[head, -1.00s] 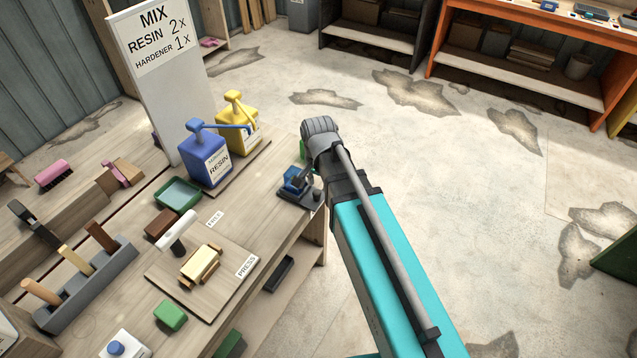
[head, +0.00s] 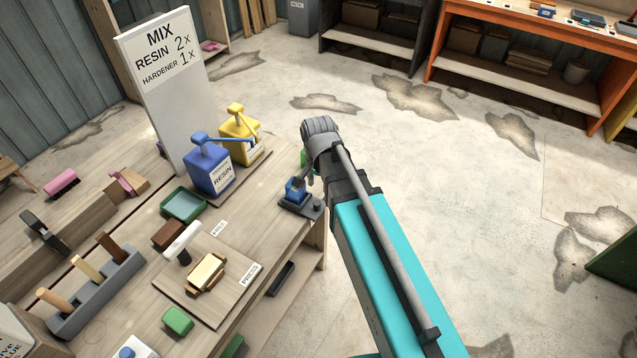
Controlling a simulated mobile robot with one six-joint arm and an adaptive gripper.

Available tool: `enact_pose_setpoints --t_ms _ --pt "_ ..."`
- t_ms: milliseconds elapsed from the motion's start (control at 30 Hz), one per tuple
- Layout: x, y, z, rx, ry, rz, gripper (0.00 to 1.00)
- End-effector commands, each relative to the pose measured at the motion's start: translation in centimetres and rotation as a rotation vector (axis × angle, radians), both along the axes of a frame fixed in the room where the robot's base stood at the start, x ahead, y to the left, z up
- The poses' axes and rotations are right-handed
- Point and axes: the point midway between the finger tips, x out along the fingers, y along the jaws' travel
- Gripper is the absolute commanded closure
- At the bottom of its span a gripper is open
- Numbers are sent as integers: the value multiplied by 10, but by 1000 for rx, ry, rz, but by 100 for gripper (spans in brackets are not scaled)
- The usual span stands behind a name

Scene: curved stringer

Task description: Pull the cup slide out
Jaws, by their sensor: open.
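A small blue cup-like piece (head: 294,189) sits on a dark base (head: 301,208) near the right edge of the wooden workbench. I take this to be the cup slide, but it is small and partly covered by my arm. My gripper (head: 311,181) shows only as a small dark part beside and above the blue piece, below my rounded grey wrist. Its jaws are open. Whether a fingertip touches the blue piece cannot be told.
Blue resin (head: 211,170) and yellow hardener (head: 241,138) pump bottles stand close behind and left. A green tray (head: 184,204), press board (head: 188,293) and tool rack (head: 97,292) lie further left. Open floor (head: 480,200) lies right of the bench.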

Motion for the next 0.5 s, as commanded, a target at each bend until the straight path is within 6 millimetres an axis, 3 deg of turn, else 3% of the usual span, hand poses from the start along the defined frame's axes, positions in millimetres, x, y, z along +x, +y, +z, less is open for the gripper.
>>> enact_pose_setpoints --t_ms 500 --pt "0 0 28 0 0 0 48"
